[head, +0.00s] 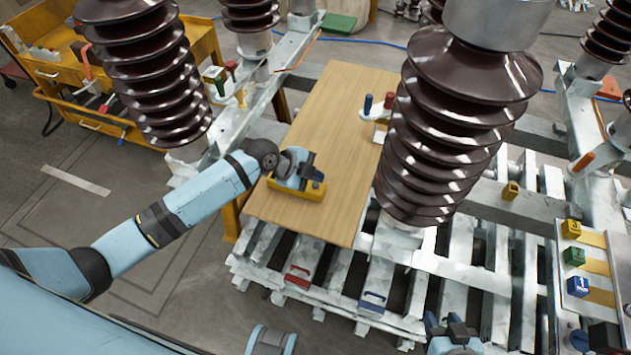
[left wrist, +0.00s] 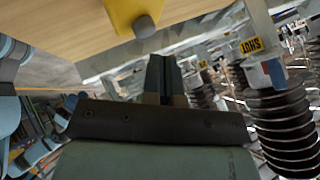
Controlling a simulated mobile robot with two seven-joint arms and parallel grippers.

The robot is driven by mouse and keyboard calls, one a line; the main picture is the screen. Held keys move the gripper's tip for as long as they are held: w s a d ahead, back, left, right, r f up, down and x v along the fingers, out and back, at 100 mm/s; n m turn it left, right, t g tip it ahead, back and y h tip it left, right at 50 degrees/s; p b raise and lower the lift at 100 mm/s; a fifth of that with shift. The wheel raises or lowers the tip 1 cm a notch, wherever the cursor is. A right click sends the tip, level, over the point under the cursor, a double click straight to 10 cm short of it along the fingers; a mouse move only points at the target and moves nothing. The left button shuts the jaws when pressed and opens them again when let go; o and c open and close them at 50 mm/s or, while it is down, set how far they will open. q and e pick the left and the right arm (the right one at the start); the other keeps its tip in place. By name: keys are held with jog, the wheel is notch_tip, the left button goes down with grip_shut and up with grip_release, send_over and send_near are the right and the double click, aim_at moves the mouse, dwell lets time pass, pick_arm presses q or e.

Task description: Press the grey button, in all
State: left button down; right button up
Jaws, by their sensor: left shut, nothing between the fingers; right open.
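A yellow box (head: 297,188) sits on the wooden tabletop (head: 335,110), beside its left edge. In the left wrist view the yellow box (left wrist: 125,12) shows at the top, with a round grey button (left wrist: 145,26) on its face. My left gripper (head: 303,163) is over the box in the head view and hides part of it, including the button. My right gripper (head: 452,325) is at the bottom edge, partly cut off, open.
A slatted pallet (head: 340,278) lies below. Coloured blocks (head: 574,256) sit at the right.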

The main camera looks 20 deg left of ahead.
aim_at(315, 186)
pick_arm(q)
jog(key=shift+r, duration=0.1)
notch_tip(315, 186, up, 5)
jog(key=p, duration=0.3)
jog(key=shift+p, duration=0.4)
dwell(0.5)
